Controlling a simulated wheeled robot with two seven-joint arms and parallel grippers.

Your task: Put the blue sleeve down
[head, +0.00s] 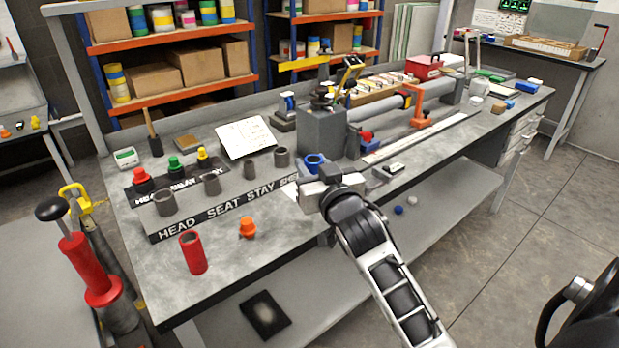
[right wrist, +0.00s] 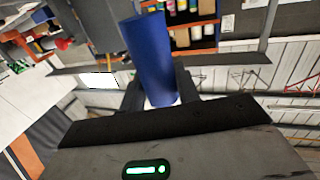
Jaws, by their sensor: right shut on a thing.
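The blue sleeve (head: 315,161) shows in the head view as a blue ring just beyond my right gripper (head: 317,180). In the right wrist view the blue sleeve (right wrist: 150,50) is a plain blue cylinder between the two dark fingers of my right gripper (right wrist: 158,92), which is shut on it. In the head view the gripper hides the sleeve's lower part. I cannot tell whether its bottom touches anything. My left gripper is in neither view.
A red sleeve (head: 193,253) and an orange piece (head: 247,228) stand on the bench front left. A labelled rack (head: 222,208) with grey sleeves lies behind them. A grey block-shaped machine (head: 322,133) stands behind my right gripper. The bench between the orange piece and my gripper is clear.

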